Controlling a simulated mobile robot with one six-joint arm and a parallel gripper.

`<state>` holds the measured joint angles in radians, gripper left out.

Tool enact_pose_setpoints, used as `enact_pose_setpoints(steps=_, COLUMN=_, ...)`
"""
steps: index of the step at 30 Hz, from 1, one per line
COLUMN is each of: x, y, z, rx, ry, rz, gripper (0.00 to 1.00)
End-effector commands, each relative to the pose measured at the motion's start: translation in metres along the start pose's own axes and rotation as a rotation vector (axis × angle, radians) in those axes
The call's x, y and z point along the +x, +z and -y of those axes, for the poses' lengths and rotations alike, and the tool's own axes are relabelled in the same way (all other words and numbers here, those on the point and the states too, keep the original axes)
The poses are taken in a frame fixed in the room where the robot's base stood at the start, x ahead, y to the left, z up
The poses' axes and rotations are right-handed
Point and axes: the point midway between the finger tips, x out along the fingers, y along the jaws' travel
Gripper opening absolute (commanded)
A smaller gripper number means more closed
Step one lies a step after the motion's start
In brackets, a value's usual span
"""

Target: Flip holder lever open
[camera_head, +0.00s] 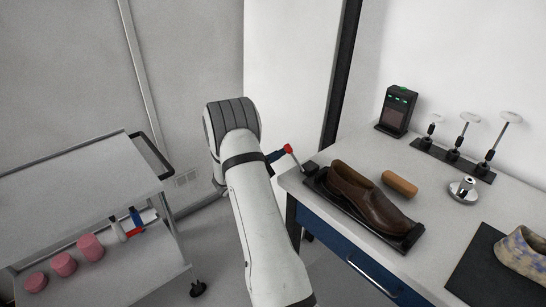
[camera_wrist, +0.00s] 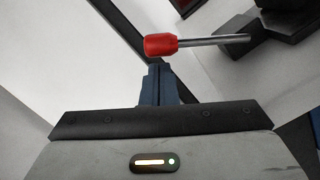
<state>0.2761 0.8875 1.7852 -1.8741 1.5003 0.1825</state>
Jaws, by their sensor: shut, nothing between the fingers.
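The holder lever is a thin metal rod with a red knob (camera_head: 288,148), rising up and to the left from the left end of the black shoe holder (camera_head: 310,168). In the wrist view the red knob (camera_wrist: 161,44) lies just past my blue fingertips, with its rod running right to the black holder (camera_wrist: 262,40). My gripper (camera_head: 277,155) is shut and empty, its fingertips at or very near the knob. I cannot tell whether they touch it. A brown shoe (camera_head: 368,195) sits on the holder. My arm hides the floor behind it.
On the table stand a black device with green lights (camera_head: 397,110), several white-topped stands (camera_head: 455,148), a tan block (camera_head: 399,184), a metal knob (camera_head: 463,189) and a patterned shoe (camera_head: 523,252) on a dark mat. A grey cart (camera_head: 75,200) with pink cylinders stands left.

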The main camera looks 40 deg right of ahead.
Motion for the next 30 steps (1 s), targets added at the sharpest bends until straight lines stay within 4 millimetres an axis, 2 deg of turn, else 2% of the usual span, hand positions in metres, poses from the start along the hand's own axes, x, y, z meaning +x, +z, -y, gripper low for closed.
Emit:
enact_pose_setpoints(steps=7, x=0.0, y=0.0, z=0.0, rx=0.0, ry=0.0, rz=0.0, gripper=0.0)
enact_pose_setpoints(steps=8, x=-0.005, y=0.001, z=0.0, rx=0.001, ry=0.0, rz=0.0, gripper=0.0)
enact_pose_setpoints(steps=30, x=0.002, y=0.011, z=-0.001, rx=0.134, ry=-0.013, rz=0.003, gripper=0.0)
